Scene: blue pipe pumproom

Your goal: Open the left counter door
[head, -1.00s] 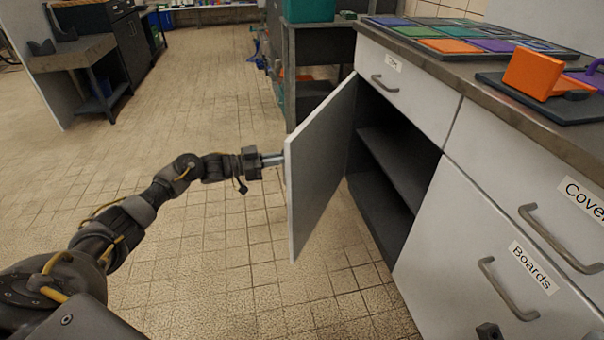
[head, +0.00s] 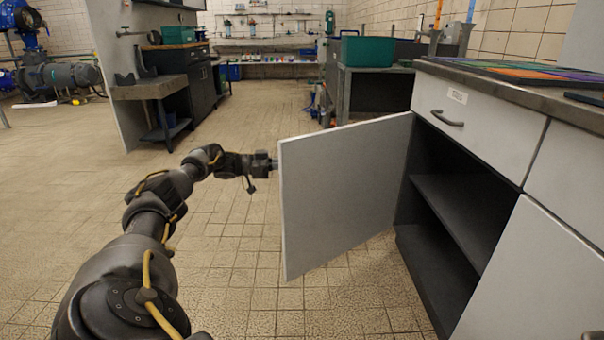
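The left counter door (head: 338,190) is a flat white panel. It stands swung wide open from its hinge side on the counter, with its face toward me. My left arm reaches in from the left, and my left gripper (head: 268,163) is at the door's free edge. Its fingertips are hidden behind the panel, so I cannot see whether they are shut or touching it. The opened cabinet (head: 450,205) shows a dark, empty interior with one shelf. A small dark tip at the bottom right edge appears to be my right gripper (head: 592,335); its fingers are not readable.
A closed drawer (head: 475,118) with a handle and label is above the opening. Colored panels (head: 530,68) lie on the countertop. A grey workbench (head: 365,90) with a green bin (head: 377,50) stands behind the door. The tiled floor at left is clear.

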